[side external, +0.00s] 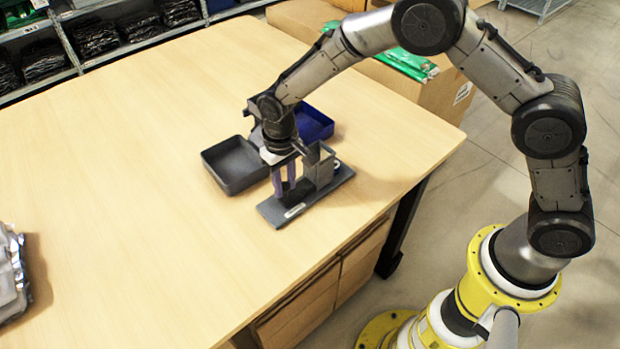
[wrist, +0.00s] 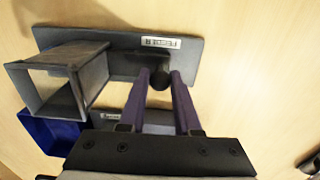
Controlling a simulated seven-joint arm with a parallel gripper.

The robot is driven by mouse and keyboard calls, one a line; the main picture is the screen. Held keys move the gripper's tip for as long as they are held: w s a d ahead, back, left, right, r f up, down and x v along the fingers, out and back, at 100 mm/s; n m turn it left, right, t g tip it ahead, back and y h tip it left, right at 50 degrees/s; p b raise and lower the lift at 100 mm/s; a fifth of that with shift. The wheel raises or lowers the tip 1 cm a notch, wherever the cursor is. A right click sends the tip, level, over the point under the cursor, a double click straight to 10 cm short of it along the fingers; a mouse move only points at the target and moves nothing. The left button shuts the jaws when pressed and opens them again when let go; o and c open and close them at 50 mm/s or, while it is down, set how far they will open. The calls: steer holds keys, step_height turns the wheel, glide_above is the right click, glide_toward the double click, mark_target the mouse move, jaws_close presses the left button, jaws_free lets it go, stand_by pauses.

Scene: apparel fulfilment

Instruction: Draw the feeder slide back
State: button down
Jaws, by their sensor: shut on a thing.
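The feeder has a dark grey base plate (side external: 270,212) with a white label, seen also in the wrist view (wrist: 115,40). A grey open-topped hopper (side external: 322,163) stands on the plate, at left in the wrist view (wrist: 92,77). A dark round knob (wrist: 159,82), seemingly the slide's handle, sits beside the hopper. My gripper (side external: 285,189) points down over the plate, its two purple fingers on either side of the knob and shut on it, as the wrist view (wrist: 160,76) shows. The slide's body is mostly hidden by the hopper and gripper.
A grey tray (side external: 206,166) and a blue tray (side external: 325,133) stand behind the feeder. A silvery bagged item (side external: 12,275) lies at the table's left edge. A cardboard box (side external: 440,92) with green packets stands beyond the table.

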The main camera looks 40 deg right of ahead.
steer(key=shift+a, duration=1.65)
steer(key=c, duration=0.6)
jaws_free()
steer(key=shift+c, duration=0.2)
step_height(320, 180, up, 7)
steer(key=shift+d, duration=0.15)
